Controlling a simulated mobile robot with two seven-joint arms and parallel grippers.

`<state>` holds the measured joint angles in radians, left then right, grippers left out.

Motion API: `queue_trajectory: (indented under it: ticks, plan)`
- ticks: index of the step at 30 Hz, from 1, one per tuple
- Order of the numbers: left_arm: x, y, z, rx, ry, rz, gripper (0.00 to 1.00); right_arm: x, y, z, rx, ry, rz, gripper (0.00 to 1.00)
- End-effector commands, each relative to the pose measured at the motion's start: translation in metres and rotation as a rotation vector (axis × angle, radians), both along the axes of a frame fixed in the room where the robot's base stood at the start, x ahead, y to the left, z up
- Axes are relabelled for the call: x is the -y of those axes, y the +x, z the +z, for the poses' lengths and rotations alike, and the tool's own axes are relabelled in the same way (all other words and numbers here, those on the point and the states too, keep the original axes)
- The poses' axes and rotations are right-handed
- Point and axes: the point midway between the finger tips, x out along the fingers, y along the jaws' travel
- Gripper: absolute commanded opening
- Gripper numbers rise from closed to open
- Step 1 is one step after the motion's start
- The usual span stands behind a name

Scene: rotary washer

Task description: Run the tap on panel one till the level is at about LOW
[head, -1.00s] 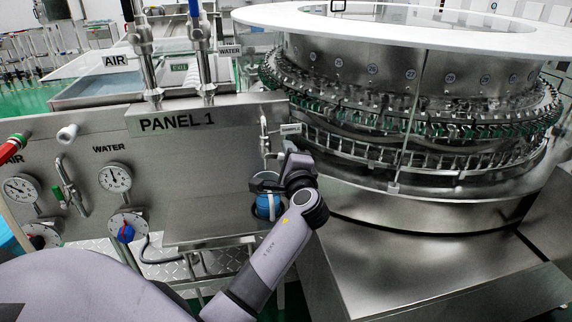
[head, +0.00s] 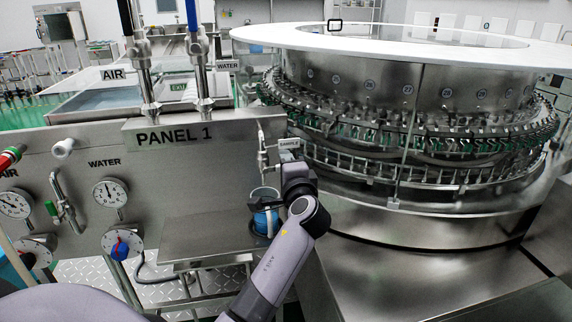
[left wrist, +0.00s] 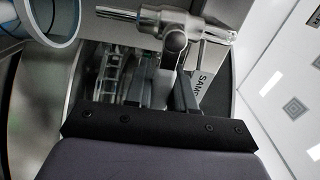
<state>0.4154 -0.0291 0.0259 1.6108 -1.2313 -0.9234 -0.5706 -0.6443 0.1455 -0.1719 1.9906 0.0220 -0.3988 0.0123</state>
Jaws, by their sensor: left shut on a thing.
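The tap (head: 263,150) is a small metal fitting on the right end of the PANEL 1 front, beside a small label. It also shows at the top of the left wrist view (left wrist: 172,40). A blue cup (head: 262,218) with a pale rim is below the tap; its rim shows at the top left of the left wrist view (left wrist: 45,18). My left gripper (head: 284,165) is at the tap, shut on its handle, with the fingers partly hidden. I cannot read the level in the cup or any LOW mark. My right gripper is not in view.
A large round steel washer (head: 440,212) with a white top ring stands close to the right of my left arm. Gauges (head: 110,192), a red-blue knob (head: 120,250) and pipes are on the panel's left. A steel shelf (head: 205,240) is below the panel.

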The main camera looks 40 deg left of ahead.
Motion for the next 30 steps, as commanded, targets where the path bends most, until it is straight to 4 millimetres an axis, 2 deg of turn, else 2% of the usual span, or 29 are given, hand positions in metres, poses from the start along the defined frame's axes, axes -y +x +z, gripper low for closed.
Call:
queue_trajectory:
  ticks: [2,3,4,14,27,30]
  plan:
    - [-0.002,0.000,0.004,0.010,-0.001,0.002,0.00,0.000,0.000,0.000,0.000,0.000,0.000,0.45]
    - [-0.002,0.000,0.004,0.010,-0.001,0.002,0.37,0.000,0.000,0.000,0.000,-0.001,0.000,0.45]
    - [-0.002,0.000,0.004,0.010,-0.001,0.002,0.45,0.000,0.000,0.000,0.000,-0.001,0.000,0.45]
    - [0.001,-0.001,0.001,0.004,0.000,0.000,0.45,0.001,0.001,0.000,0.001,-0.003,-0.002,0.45]
    - [0.047,-0.040,0.001,0.006,-0.001,-0.001,0.45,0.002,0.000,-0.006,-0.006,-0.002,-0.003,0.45]
    - [0.051,-0.045,0.002,0.006,0.000,0.002,0.45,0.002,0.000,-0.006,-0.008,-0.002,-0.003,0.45]
